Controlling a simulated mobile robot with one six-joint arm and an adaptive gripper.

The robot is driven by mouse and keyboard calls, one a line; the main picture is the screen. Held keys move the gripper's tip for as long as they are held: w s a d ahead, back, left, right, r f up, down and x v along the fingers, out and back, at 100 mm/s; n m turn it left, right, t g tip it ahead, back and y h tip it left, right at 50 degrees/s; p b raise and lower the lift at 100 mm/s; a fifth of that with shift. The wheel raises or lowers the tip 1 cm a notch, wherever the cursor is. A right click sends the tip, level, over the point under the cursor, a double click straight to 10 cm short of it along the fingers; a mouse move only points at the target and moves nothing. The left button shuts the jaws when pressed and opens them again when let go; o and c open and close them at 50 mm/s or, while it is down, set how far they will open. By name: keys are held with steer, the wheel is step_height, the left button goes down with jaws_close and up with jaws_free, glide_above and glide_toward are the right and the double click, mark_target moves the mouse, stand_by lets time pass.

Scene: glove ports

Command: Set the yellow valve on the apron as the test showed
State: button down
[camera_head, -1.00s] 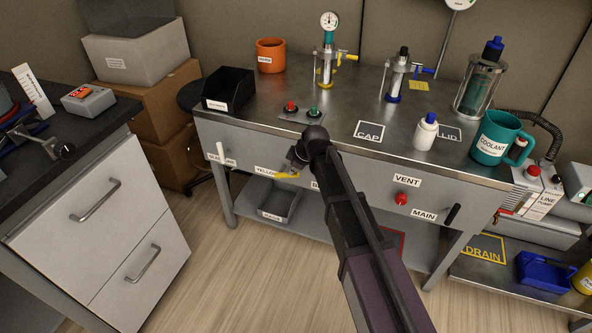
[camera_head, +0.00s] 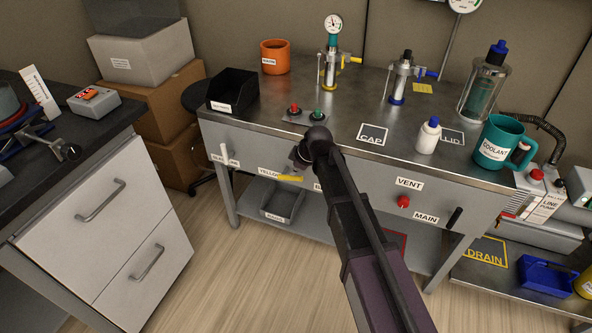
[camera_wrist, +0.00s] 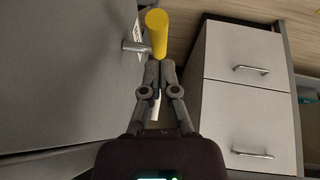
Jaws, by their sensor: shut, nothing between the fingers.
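The yellow valve handle (camera_head: 290,179) sticks out from the grey front apron (camera_head: 345,180) of the bench, by a label that begins "YELLO". It lies roughly level in the head view. In the wrist view the yellow handle (camera_wrist: 156,32) is a bar on a metal stem, just ahead of my fingertips. My gripper (camera_wrist: 158,66) is shut and empty, its tips close to the handle's near end. I cannot tell whether they touch it. In the head view my arm hides part of the apron and its labels.
A white lever (camera_head: 224,152) is left on the apron; a red knob (camera_head: 403,201) under "VENT" and a black lever (camera_head: 454,217) by "MAIN" are right. A grey bin (camera_head: 282,203) sits on the shelf below. A drawer cabinet (camera_head: 105,235) stands left, with open floor between.

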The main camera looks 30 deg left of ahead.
steer(key=p+v, duration=1)
steer(key=v, duration=0.1)
steer(key=shift+s+r, duration=0.2)
steer(key=shift+r, duration=0.25)
steer(key=c, duration=0.5)
jaws_free()
steer(key=shift+s+a+f, duration=0.1)
steer(key=shift+a+f, duration=0.1)
steer(key=shift+c, duration=0.2)
steer(key=s+a+f+t+h+b, duration=0.4)
steer(key=s+a+t+h+b, duration=0.1)
steer(key=a+t+h+b, duration=0.1)
steer(key=shift+a+m+h, duration=0.4)
steer(key=shift+a+h, duration=0.15)
steer(key=shift+h, duration=0.65)
steer(key=shift+s+f+b, duration=0.1)
steer(key=shift+f+b, duration=0.05)
steer(key=shift+b, duration=0.2)
